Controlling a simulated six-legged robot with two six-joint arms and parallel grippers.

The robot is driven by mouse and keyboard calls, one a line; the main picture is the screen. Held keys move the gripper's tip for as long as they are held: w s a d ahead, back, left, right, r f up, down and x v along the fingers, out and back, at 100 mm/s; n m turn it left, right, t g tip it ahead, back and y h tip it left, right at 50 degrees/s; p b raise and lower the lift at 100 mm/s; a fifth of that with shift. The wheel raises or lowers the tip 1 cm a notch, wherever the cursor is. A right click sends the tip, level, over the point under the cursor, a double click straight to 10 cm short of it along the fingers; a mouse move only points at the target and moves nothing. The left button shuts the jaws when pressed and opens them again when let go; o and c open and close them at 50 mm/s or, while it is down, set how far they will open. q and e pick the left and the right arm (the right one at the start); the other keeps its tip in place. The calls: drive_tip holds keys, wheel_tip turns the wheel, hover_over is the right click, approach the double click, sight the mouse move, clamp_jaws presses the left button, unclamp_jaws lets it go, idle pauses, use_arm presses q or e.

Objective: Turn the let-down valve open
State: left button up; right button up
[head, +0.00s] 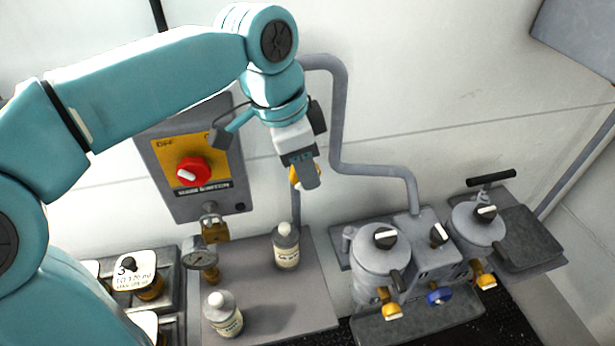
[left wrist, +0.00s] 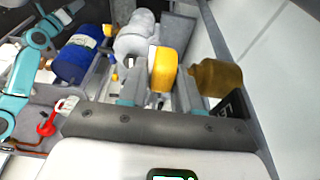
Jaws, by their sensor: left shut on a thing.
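A small yellow handle (head: 296,177) stands near the wall, at the pipe behind the bench, and I take it to be the let-down valve's. My left gripper (head: 303,172) points down at it and is shut on it. In the left wrist view the yellow handle (left wrist: 163,68) sits between the two fingers of my left gripper (left wrist: 162,85), with a brass body (left wrist: 217,78) just to its right. The fingers hide part of the handle, and its turn angle is hard to tell. I cannot make out my right gripper in either view.
A wall box with a red knob (head: 193,170) hangs behind my left arm. A pressure gauge (head: 199,258) and two bottles (head: 286,246) (head: 223,313) stand below. Lidded grey vessels (head: 381,252) with yellow and blue knobs (head: 439,295) fill the right. A bent grey pipe (head: 340,120) runs along the wall.

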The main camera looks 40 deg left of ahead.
use_arm(q)
drive_tip(key=shift+s+a+f+t+h+b, duration=0.2)
drive_tip(key=shift+f+t+h+b, duration=0.4)
drive_tip(key=shift+b, duration=0.65)
drive_tip(key=shift+r+t+b, duration=0.4)
drive_tip(key=shift+b, duration=0.05)
drive_tip(key=shift+r, duration=0.1)
use_arm(e)
wheel_tip(320, 180, down, 5)
drive_tip(key=shift+r, duration=0.1)
use_arm(q)
drive_tip(key=o, duration=1)
drive_tip(key=shift+s, duration=0.1)
drive_tip(key=shift+c, duration=0.2)
drive_tip(key=shift+r, duration=0.3)
drive_tip(key=a+p+v, duration=0.1)
drive_tip(key=p+v, duration=0.2)
drive_tip(key=v, duration=1.2)
drive_tip(key=shift+s+r, duration=0.2)
drive_tip(key=shift+s, duration=0.1)
use_arm(e)
wheel_tip(320, 180, up, 3)
drive_tip(key=shift+r, duration=0.1)
